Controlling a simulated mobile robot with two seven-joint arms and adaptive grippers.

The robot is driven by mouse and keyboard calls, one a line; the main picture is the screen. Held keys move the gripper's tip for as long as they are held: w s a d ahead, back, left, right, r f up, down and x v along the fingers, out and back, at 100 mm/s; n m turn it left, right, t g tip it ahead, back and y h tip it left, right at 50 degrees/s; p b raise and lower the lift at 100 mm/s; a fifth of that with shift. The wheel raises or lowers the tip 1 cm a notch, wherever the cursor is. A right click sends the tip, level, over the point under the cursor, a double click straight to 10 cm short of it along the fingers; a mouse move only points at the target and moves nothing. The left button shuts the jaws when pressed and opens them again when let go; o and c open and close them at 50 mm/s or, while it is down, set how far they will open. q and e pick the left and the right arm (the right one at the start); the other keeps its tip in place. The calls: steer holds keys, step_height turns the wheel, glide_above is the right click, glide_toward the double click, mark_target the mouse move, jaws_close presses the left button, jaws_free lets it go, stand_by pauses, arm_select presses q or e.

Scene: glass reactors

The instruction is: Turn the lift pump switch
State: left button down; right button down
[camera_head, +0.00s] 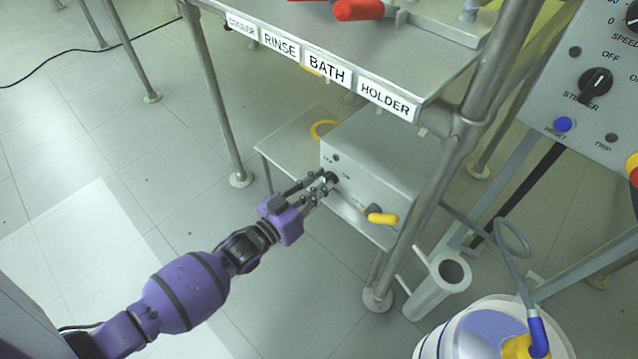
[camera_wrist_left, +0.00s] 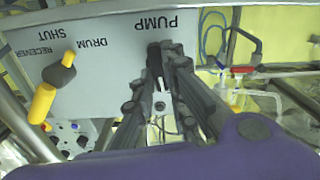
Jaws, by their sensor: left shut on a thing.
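The lift pump box (camera_head: 372,160) is a grey box on a low shelf below the bench top. Its switch is a small black knob (camera_head: 331,177) on the front face. In the left wrist view the knob (camera_wrist_left: 154,58) sits below the label PUMP, which appears upside down. My left gripper (camera_head: 325,184) reaches in from the left and is shut on the knob, its dark fingers on either side of it. The fingers partly hide the knob, so its setting is unclear. My right gripper is not in view.
A yellow valve handle (camera_head: 382,218) sticks out of the same box, right of the switch. The bench top (camera_head: 345,50) overhangs the box, and a metal leg (camera_head: 425,205) stands close on its right. A control panel (camera_head: 590,110) stands at the right.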

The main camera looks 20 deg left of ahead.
arm_select(q)
steer(key=shift+s+d+f+m+p, duration=0.1)
steer(key=shift+m+p, duration=0.65)
steer(key=shift+m, duration=1.5)
steer(key=shift+s+d+m+p, duration=0.1)
steer(key=shift+m+p, duration=0.65)
steer(key=shift+m, duration=1.5)
steer(key=c, duration=1.8)
jaws_free()
steer(key=shift+w, duration=0.1)
steer(key=shift+o, duration=0.2)
steer(key=v, duration=1.2)
